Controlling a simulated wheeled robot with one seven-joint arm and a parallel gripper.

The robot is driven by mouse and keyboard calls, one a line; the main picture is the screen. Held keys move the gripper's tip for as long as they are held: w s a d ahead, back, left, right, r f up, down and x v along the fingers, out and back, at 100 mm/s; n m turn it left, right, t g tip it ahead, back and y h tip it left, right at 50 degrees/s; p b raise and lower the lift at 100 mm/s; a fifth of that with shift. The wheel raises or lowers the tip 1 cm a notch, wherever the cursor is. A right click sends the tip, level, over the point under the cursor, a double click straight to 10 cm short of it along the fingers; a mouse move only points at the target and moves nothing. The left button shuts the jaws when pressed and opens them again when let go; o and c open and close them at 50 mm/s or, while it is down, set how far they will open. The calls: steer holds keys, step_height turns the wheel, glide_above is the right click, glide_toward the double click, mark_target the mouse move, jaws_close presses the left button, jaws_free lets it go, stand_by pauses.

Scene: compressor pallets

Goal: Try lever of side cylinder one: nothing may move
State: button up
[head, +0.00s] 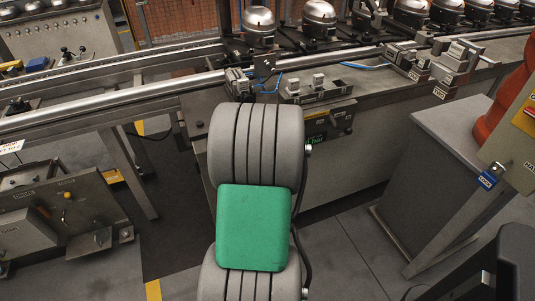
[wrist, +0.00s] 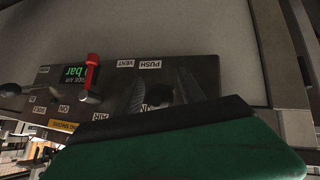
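The side air panel (wrist: 110,78) fills the middle of the wrist view, with its labels upside down. It carries a green lit display (wrist: 73,74) reading in bar and a red-handled lever (wrist: 91,72) on a metal pivot. My gripper (wrist: 160,95) is at the panel, its two dark blurred fingers apart, with a round dark part between or behind them. I cannot tell whether it touches anything. In the head view the panel shows beside my arm with its green display (head: 316,138); my gripper is hidden there. Side cylinder one's lever cannot be singled out.
Two small blocks (head: 305,87) sit on the machine top above the panel. Domed compressors (head: 320,14) stand along the conveyor (head: 110,100). A grey cabinet (head: 445,150) stands at right, a control box (head: 60,215) at left.

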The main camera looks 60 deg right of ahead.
steer(key=p+v, duration=0.1)
steer(key=v, duration=0.6)
steer(key=shift+s+a+r, duration=0.15)
steer(key=shift+a+r, duration=0.1)
